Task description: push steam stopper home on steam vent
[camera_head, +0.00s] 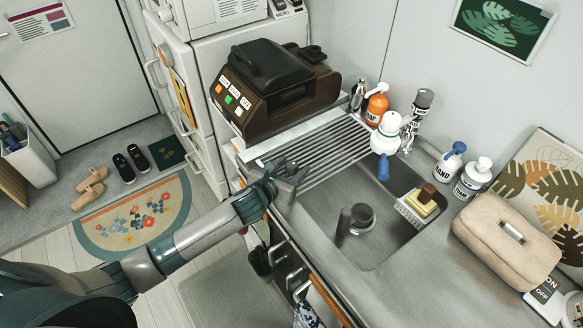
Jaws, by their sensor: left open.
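A brown appliance (318,84) with a black top (265,62) and several coloured buttons on its front stands at the back left of the counter. A small dark round part (313,51) shows at its back right edge; I cannot tell if this is the steam stopper or the steam vent. Neither can be made out for certain at this size. My left gripper (291,177) is open, with nothing seen between its fingers. It is over the left end of the wire rack, in front of the appliance and apart from it. My right gripper is not in view.
The wire rack (338,149) spans the back of the sink (384,232). An orange bottle (377,104), a white bottle with a blue part (385,132) and pump bottles (473,178) stand behind the sink. A beige case (505,243) sits right.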

